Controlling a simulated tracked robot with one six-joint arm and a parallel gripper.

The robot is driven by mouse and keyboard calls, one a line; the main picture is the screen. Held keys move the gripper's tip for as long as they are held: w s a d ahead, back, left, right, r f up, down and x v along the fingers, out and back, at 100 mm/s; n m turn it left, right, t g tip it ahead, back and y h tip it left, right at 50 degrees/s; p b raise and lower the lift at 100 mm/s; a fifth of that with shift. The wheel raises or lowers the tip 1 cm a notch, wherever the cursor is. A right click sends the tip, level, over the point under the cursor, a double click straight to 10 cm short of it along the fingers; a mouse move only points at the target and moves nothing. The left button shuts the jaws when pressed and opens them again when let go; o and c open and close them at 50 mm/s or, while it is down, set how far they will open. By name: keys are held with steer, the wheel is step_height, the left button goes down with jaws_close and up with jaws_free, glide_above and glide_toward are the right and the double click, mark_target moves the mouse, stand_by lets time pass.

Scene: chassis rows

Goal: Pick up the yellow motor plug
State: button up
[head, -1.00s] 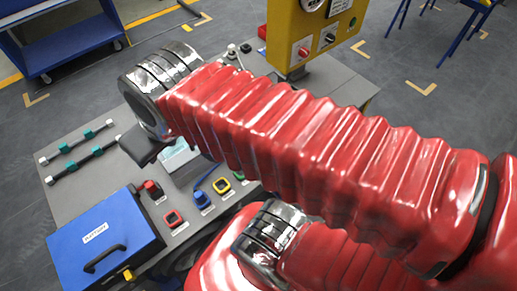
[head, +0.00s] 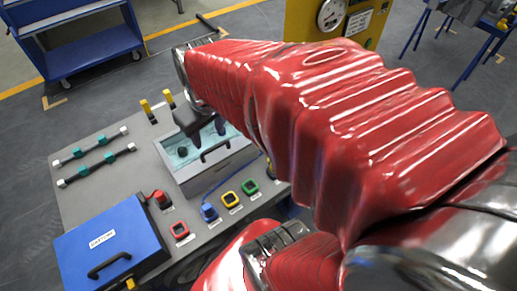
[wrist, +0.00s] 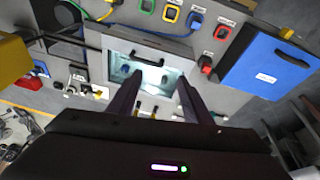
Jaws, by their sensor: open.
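A small yellow object (wrist: 106,11) at the top edge of the wrist view may be the yellow motor plug; it is partly cut off and too small to identify. A square yellow-framed socket (head: 230,199) shows on the bench front, between a blue plug (head: 208,212) and a green-framed socket (head: 250,187). My gripper (head: 207,132) is above the far part of a grey box (head: 190,183) with a pale teal interior. In the wrist view my gripper (wrist: 158,92) has its fingers apart with nothing between them. My red-sleeved arm hides the bench's right part.
A blue case (head: 105,245) stands at the bench's left front, near a red plug (head: 160,198) and a red-framed socket (head: 179,229). Two yellow-topped posts (head: 147,107) stand behind the box. Dark rods (head: 95,150) lie at left. A yellow cabinet (wrist: 14,60) shows in the wrist view.

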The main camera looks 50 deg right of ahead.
steer(key=s+d+f+g, duration=0.1)
steer(key=s+d+f, duration=0.2)
steer(key=d+f, duration=0.5)
steer(key=s+d+f+m+g+y, duration=0.1)
steer(key=s+d+f+g, duration=0.1)
steer(key=d+f, duration=0.5)
steer(key=s+d, duration=0.1)
steer(key=d, duration=0.3)
steer(key=shift+s+d+f+m, duration=0.3)
steer(key=shift+f, duration=0.05)
steer(key=shift+f, duration=0.1)
steer(key=shift+f, duration=4.2)
steer(key=shift+f, duration=0.15)
steer(key=shift+f, duration=2.45)
steer(key=shift+c, duration=0.3)
